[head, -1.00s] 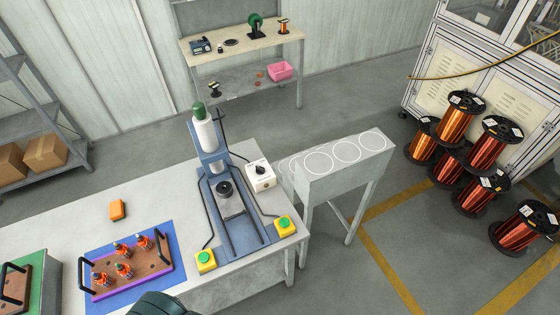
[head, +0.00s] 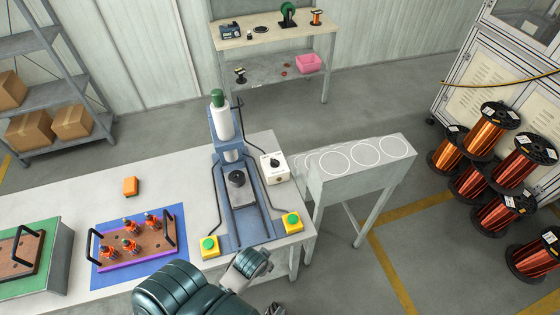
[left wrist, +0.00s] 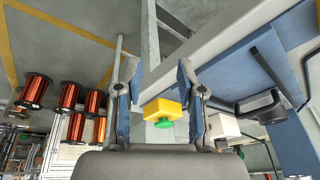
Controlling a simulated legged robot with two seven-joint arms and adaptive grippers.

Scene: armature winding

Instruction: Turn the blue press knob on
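The blue press (head: 240,190) stands upright on the table, with a white cylinder and green cap at its top. A white box with a black knob (head: 275,162) sits on its right side; I cannot read the knob's setting. A pale box (left wrist: 222,125), apparently the same one, shows in the left wrist view beside the right finger. My left arm reaches in at the bottom of the head view, in front of the press. In the left wrist view my left gripper (left wrist: 158,75) is open and empty, with a yellow button box (left wrist: 163,110) seen between its fingers. My right gripper is out of view.
Two yellow boxes with green buttons, left (head: 210,246) and right (head: 292,222), flank the press base. A purple-edged tray (head: 135,262) with several small wound parts lies left on a blue mat. A grey stand (head: 362,168) is at right; copper spools (head: 493,130) are beyond.

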